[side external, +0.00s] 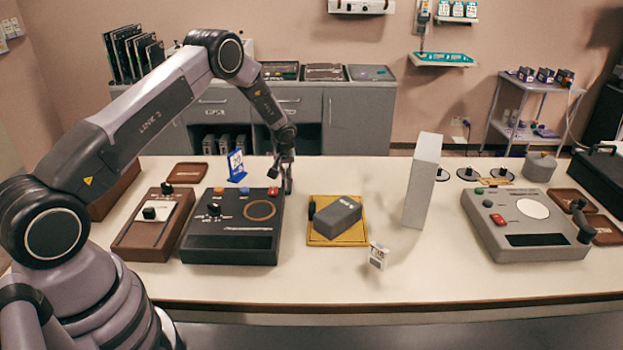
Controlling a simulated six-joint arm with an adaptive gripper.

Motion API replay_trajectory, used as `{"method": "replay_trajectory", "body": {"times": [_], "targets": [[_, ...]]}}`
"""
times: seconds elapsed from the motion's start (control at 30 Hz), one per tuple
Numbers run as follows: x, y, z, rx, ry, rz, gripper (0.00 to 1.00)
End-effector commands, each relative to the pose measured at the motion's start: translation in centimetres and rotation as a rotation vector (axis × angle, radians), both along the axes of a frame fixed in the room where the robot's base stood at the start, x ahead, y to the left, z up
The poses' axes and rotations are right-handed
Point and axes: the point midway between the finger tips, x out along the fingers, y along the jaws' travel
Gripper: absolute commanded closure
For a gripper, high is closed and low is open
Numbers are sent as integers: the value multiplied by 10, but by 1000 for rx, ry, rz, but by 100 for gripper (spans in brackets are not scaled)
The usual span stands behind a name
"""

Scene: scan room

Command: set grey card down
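A tall light grey slab (421,182), the only thing here that looks like a grey card, stands roughly upright right of the table's middle. Its lower end appears to be on the table. My gripper (288,188) points down behind the right rear corner of the black console (232,232), well left of the slab and apart from it. The fingers look narrow and close together, but they are too small to tell whether they are open or shut. I see nothing clearly held between them.
A dark grey block (338,217) lies on a yellow mat (340,241) between my gripper and the slab. A small white item (378,256) stands in front. A blue card (236,166) stands behind the console. A grey console (522,232) is at right. The front table strip is clear.

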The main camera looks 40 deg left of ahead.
Motion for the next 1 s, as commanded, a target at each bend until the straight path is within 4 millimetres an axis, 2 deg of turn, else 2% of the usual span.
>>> {"method": "replay_trajectory", "body": {"times": [0.1,0.3,0.37,0.63,0.73,0.87,1.0], "targets": [[0,0,-3,0,0,-1,100],[0,0,-2,0,0,0,73],[0,0,-2,0,0,0,67],[0,0,-2,0,0,0,67],[-1,-1,4,0,0,0,67],[-6,-7,24,1,-2,-1,67],[-14,-16,53,2,-2,-1,67]]}}
